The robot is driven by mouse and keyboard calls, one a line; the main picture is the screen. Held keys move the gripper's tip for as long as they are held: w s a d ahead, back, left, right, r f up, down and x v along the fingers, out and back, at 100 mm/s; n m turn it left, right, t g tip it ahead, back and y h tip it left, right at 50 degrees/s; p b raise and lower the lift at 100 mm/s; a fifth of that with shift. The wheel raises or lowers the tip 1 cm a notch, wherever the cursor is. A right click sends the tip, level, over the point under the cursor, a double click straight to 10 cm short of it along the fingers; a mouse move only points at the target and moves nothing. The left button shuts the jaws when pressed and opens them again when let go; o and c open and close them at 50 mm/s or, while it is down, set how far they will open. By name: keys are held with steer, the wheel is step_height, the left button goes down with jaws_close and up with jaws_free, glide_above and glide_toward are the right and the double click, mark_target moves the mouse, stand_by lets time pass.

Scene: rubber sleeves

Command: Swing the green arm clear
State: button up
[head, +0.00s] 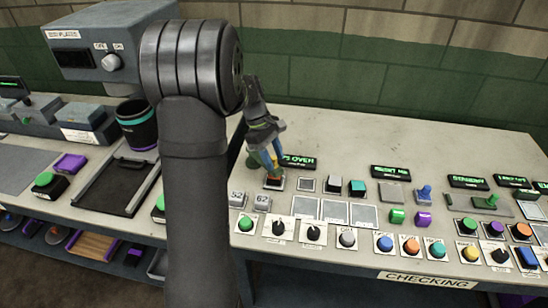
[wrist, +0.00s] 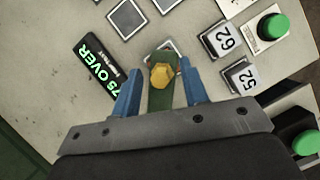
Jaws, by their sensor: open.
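In the wrist view a green bar, which looks like the green arm (wrist: 159,98), lies between my fingers with a yellow six-sided knob (wrist: 161,76) at its far end. Its far end overlaps a small square plate; its near end is hidden behind my gripper. My gripper (wrist: 158,88) is open, with one blue finger on each side of the bar and gaps visible. In the head view my gripper (head: 268,160) points down at the panel beside the "75 OVER" display (head: 299,162), and mostly hides the bar.
Keys marked 62 (wrist: 222,39) and 52 (wrist: 240,76) stand close to my gripper. Rows of coloured knobs (head: 384,243) line the panel front. A dark cup (head: 136,122) and a black tray (head: 118,187) are at left. The back of the counter at right is clear.

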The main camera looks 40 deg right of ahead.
steer(key=shift+s+f, duration=0.1)
steer(key=shift+f, duration=0.2)
jaws_close()
steer(key=shift+a+m+y, duration=0.6)
steer(key=shift+a+m, duration=0.8)
steer(key=shift+m, duration=0.2)
steer(key=w+a+m+t+y, duration=0.1)
steer(key=w+a+m+y, duration=0.2)
steer(key=w+a+m, duration=0.3)
steer(key=shift+w+a+m+y, duration=0.4)
steer(key=shift+a+m, duration=0.5)
steer(key=shift+m, duration=1.6)
